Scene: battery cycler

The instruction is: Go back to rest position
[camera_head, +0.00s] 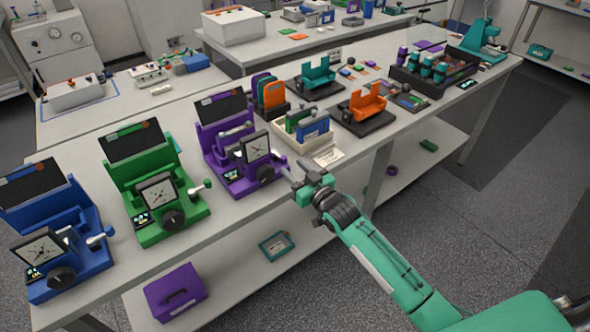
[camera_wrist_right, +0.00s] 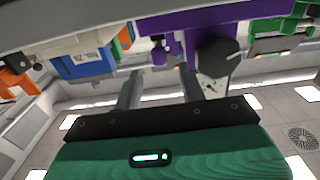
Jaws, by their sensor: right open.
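My right arm (camera_head: 390,262), teal and grey, reaches in from the lower right of the head view. Its right gripper (camera_head: 296,176) is at the table's front edge, just right of the purple cycler (camera_head: 238,172) and in front of the cream tray (camera_head: 318,140). In the right wrist view the two grey fingers of the right gripper (camera_wrist_right: 159,80) stand apart with nothing held between them. The purple cycler (camera_wrist_right: 195,22) with its dark knob shows beyond the fingers there. My left gripper is in neither view.
A green cycler (camera_head: 150,190) and a blue cycler (camera_head: 65,250) stand farther left on the long table (camera_head: 115,245). Orange and teal holders and a dark rack (camera_head: 440,75) stand to the right. A purple box (camera_head: 175,293) is on the lower shelf. The floor (camera_head: 480,220) at right is clear.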

